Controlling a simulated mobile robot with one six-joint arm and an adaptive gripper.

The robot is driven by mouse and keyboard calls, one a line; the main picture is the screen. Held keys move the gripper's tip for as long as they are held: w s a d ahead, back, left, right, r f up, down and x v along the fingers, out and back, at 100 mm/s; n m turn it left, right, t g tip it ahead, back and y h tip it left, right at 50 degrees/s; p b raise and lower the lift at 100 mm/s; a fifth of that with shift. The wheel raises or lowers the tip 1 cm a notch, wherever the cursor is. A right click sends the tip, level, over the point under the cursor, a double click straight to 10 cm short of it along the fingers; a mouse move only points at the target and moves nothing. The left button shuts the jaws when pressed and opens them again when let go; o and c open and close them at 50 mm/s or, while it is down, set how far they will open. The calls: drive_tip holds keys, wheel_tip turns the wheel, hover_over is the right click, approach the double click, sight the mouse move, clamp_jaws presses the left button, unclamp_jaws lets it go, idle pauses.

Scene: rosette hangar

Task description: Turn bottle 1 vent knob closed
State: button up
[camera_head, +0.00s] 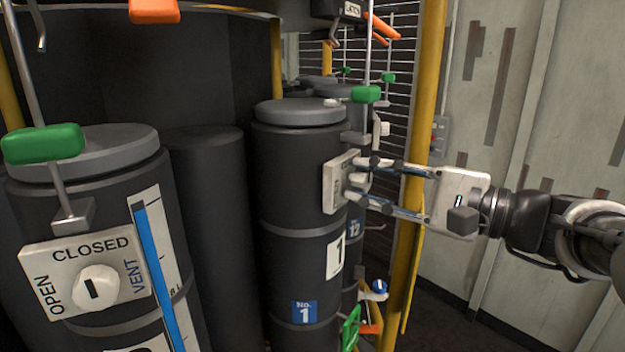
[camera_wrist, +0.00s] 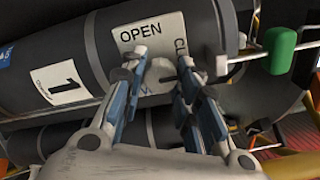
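Bottle 1 (camera_head: 290,250) is a dark upright cylinder with a grey lid and a blue "No. 1" label. Its pale vent panel (camera_head: 336,184) faces right, toward my gripper (camera_head: 360,180). In the wrist view the panel (camera_wrist: 168,32) reads "OPEN", and a word beginning "CL" is partly covered by a finger. The whitish vent knob (camera_wrist: 160,73) lies between the fingertips of my gripper (camera_wrist: 162,68). The fingers stand apart on either side of it, and I see no clear grip on it. The knob's pointer setting is not readable.
Another bottle (camera_head: 100,240) stands near left, its knob (camera_head: 97,288) on a panel reading OPEN, CLOSED and VENT. A green handle (camera_head: 366,94) rises beside bottle 1, also in the wrist view (camera_wrist: 280,50). A yellow post (camera_head: 425,110) stands close behind my gripper.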

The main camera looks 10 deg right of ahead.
drive_tip(key=o, duration=0.4)
drive_tip(key=shift+d, duration=0.1)
drive_tip(key=v, duration=1.2)
